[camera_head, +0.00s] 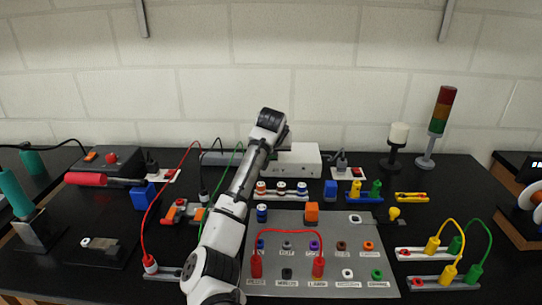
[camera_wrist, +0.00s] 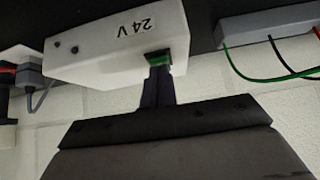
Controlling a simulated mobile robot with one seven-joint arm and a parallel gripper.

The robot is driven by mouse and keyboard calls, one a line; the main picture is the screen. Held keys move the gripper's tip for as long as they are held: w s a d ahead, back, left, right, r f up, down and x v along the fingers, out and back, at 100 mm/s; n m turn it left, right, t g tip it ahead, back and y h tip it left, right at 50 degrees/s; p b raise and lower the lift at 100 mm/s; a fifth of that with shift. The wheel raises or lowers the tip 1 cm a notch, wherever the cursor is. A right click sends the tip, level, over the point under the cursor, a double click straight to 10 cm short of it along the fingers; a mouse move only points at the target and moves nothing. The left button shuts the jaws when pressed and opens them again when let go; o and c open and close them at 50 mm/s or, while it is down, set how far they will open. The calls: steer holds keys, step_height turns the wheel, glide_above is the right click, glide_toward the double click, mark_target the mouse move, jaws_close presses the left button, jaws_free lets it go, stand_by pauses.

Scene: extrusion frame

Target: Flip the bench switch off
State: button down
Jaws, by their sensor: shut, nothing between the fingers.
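A white box (camera_wrist: 110,58) marked "24 V" fills the upper left of the wrist view, where the picture is upside down. It also shows in the head view (camera_head: 302,163), partly behind my arm. A small green part in a dark surround (camera_wrist: 158,57) sits at the box's edge and looks like its switch; my fingers partly cover it. My gripper (camera_wrist: 158,72) is shut and empty, with its fingertips at this green part. I cannot tell whether they touch it. In the head view, the fingers are hidden behind my arm.
A grey strip with cables (camera_wrist: 275,28) lies beside the box. A plug (camera_head: 342,162) and a plate with a red part (camera_head: 357,173) stand to the box's right. A labelled grey panel (camera_head: 330,258) lies in front. The tiled wall (camera_head: 330,85) rises close behind.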

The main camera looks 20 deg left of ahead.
steer(key=shift+s+r, duration=0.15)
steer(key=shift+s, duration=0.1)
steer(key=shift+w+f, duration=0.2)
steer(key=shift+w, duration=0.1)
steer(key=shift+w+a+r+p, duration=0.1)
steer(key=shift+w+r+p, duration=0.3)
steer(key=shift+p, duration=0.35)
steer(key=shift+w+a, duration=0.1)
steer(key=shift+w, duration=0.2)
steer(key=shift+r+p, duration=0.6)
steer(key=shift+p, duration=0.2)
step_height(320, 180, up, 4)
steer(key=shift+s+f+p, duration=0.15)
steer(key=shift+f+p, duration=0.1)
steer(key=shift+p, duration=1)
steer(key=b+v, duration=0.4)
steer(key=v, duration=0.5)
steer(key=shift+s+f, duration=0.2)
steer(key=shift+s, duration=0.25)
